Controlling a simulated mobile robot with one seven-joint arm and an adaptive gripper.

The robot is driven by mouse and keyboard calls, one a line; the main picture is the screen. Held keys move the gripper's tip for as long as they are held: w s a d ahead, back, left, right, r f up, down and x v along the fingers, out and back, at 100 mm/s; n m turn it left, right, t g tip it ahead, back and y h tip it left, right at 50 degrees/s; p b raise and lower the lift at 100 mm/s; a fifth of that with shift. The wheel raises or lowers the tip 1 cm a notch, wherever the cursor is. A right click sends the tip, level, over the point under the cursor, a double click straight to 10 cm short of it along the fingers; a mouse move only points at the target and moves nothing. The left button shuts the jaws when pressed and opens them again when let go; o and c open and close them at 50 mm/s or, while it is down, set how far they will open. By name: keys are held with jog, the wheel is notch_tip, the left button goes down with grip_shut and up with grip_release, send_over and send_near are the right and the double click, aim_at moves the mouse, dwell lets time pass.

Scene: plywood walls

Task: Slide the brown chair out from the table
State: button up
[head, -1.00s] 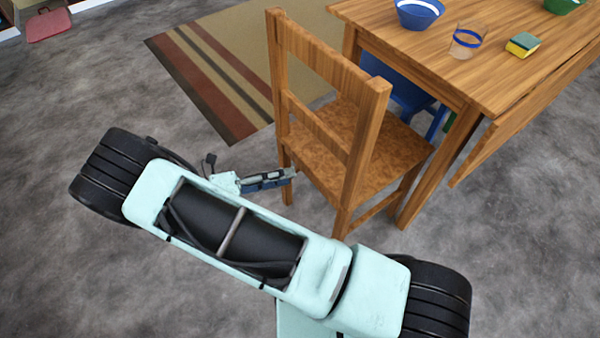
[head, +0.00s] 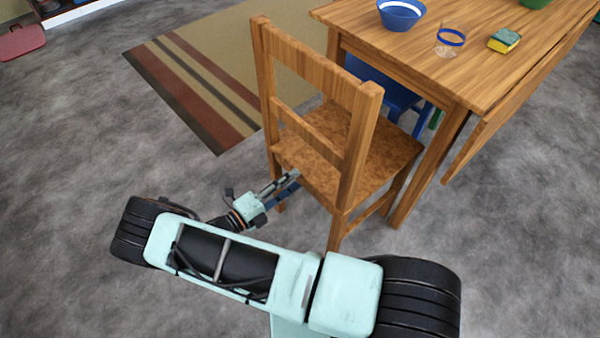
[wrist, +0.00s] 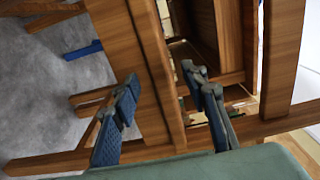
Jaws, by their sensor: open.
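The brown wooden chair (head: 375,160) stands upright at the table, its slatted back toward me. The wooden table (head: 450,75) is beyond it, to the upper right. My gripper (head: 291,180) is open, low at the back of the chair beside its left rear leg, just below seat height. In the wrist view, the two blue-grey fingers (wrist: 160,78) are spread apart, with brown wooden chair parts (wrist: 150,60) showing between and beyond them. I cannot tell whether a finger touches the wood.
A blue bowl (head: 401,14), a clear cup with a blue band (head: 450,42) and a sponge (head: 504,40) are on the table. A blue chair (head: 385,88) is partly hidden behind the brown one. A striped rug (head: 200,75) lies left; grey floor is free.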

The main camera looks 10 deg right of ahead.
aim_at(303, 174)
jog(key=x, duration=0.4)
jog(key=shift+w+d, duration=0.25)
jog(key=shift+d, duration=0.1)
jog(key=shift+c, duration=0.5)
grip_shut()
